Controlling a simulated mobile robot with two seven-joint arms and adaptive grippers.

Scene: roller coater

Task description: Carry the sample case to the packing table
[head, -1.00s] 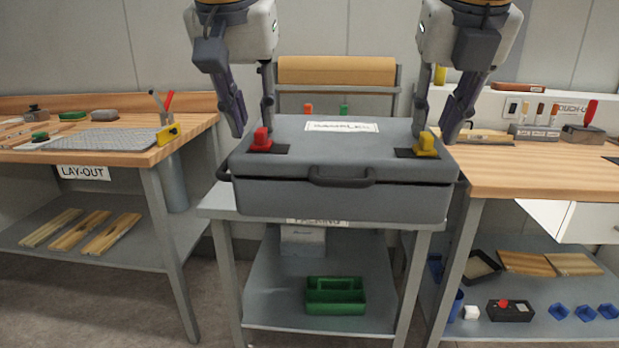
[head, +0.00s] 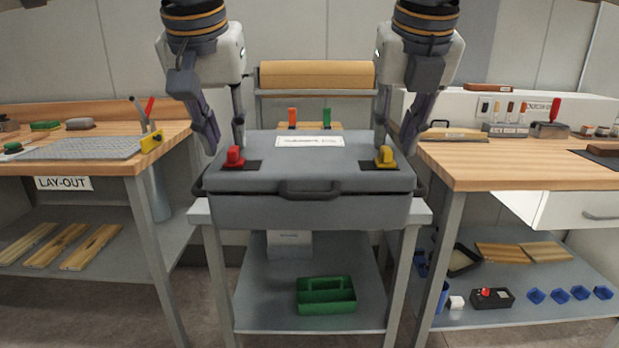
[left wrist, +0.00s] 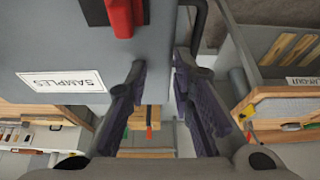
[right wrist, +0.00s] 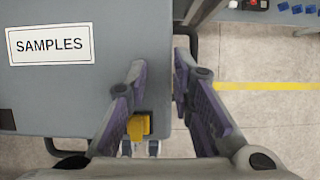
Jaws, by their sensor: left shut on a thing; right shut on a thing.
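The grey sample case (head: 310,212), with a white label, a red latch and a yellow latch, is upright and level at the packing table (head: 200,213). Its lower front covers most of the tabletop's front edge. I cannot tell whether its underside touches the top. My left gripper (head: 226,150) is shut on the case's left side and my right gripper (head: 393,150) on its right side. The case also shows in the left wrist view (left wrist: 40,45) and the right wrist view (right wrist: 125,50). The exact grip spots are hidden.
A lay-out bench (head: 100,155) stands left and another wooden bench (head: 500,175) stands right, each with a gap beside the table. A paper roll (head: 316,75) is behind the case. A green tote (head: 326,296) sits on the lower shelf.

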